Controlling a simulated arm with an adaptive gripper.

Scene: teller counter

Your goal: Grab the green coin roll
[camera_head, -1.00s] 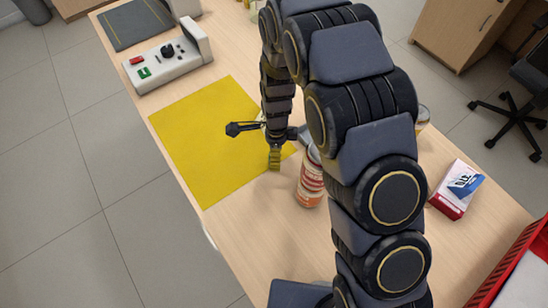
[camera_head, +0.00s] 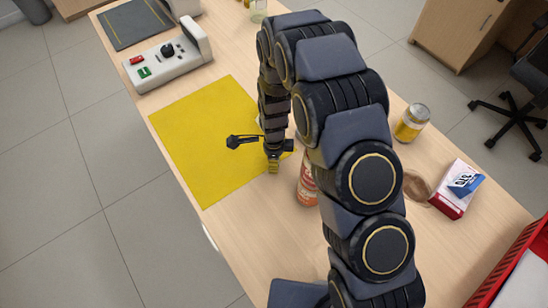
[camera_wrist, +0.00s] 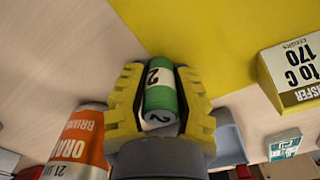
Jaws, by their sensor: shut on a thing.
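The green coin roll (camera_wrist: 160,98), with white bands marked "2", sits between the two yellow ribbed fingers of my gripper (camera_wrist: 160,76) in the wrist view. The fingers are closed on its two sides. In the head view, my gripper (camera_head: 273,166) points down at the right edge of the yellow mat (camera_head: 195,135), and the roll is hidden there. I cannot tell whether the roll still touches the surface.
An orange can (camera_head: 307,190) stands close to the gripper, partly behind my arm. A yellow can (camera_head: 411,122), a brown dish (camera_head: 416,187), a red-and-white box (camera_head: 456,192) and a red basket (camera_head: 520,268) are right. A control box (camera_head: 168,62) stands at the back left.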

